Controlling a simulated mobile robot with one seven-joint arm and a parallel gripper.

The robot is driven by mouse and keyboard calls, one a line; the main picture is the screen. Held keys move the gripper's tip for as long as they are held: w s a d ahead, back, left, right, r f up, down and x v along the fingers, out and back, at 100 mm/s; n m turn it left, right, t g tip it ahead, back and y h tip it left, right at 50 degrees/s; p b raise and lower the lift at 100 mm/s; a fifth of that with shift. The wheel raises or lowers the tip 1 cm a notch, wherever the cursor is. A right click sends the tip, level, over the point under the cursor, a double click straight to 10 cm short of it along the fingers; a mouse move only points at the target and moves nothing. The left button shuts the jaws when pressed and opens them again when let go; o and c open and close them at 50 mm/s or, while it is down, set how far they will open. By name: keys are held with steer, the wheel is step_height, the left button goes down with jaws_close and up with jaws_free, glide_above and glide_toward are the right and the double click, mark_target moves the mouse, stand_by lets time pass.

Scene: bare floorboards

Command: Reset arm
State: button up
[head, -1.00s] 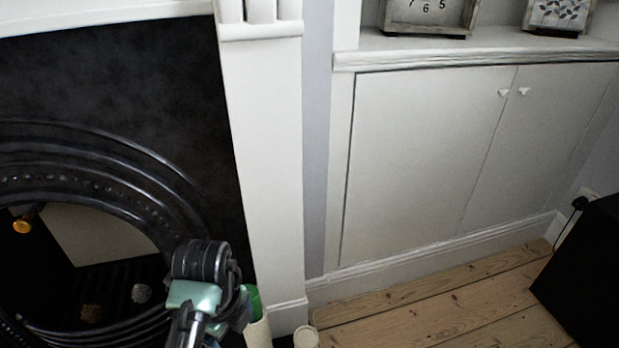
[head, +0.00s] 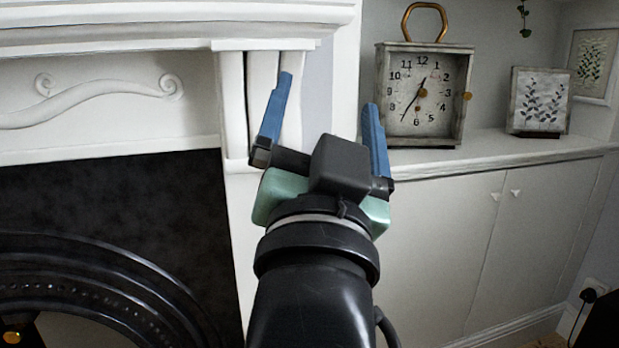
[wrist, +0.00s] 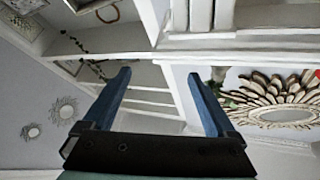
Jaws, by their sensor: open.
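My gripper (head: 328,112) is raised in the middle of the head view, in front of the white mantel's pillar. Its two blue fingers point up and are wide apart, with nothing between them. In the wrist view my gripper (wrist: 162,95) also shows open and empty, with white shelves beyond the fingers.
The white mantelpiece (head: 120,22) and black fireplace (head: 110,205) stand at the left. A square clock (head: 425,95) and a leaf-pattern frame (head: 538,100) stand on the ledge above a white cupboard (head: 440,240) at the right. A sunburst mirror (wrist: 275,105) shows in the wrist view.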

steer(key=s+a+r+n+t+y, duration=0.2)
steer(key=s+r+n+t, duration=0.3)
steer(key=s+r, duration=0.45)
step_height(320, 180, up, 37)
steer(key=g+p, duration=0.1)
steer(key=p, duration=3.7)
steer(key=shift+d+f+p, duration=0.15)
steer(key=shift+f+p, duration=0.05)
steer(key=shift+p, duration=0.1)
